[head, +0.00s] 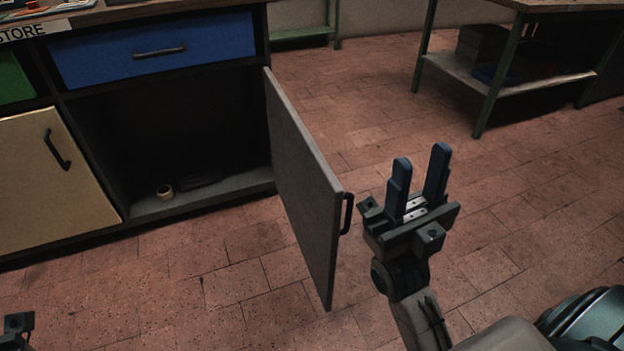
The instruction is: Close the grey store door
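The grey store door (302,185) stands wide open, swung out from the right side of a dark cabinet. Its black handle (346,213) is near its free edge, on the face turned to the right. My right gripper (421,168) is just right of the handle, apart from it in the picture. Its two blue fingers point up and away, spread with a gap between them and nothing in it. At the bottom left corner a small dark part (18,322) shows, which looks like part of my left gripper; its fingers cannot be made out.
The open compartment (225,186) holds a small tan roll (165,191) and a dark object. A blue drawer (155,49) above and a cream door (50,180) at left are shut. A green-legged bench (490,90) stands at back right.

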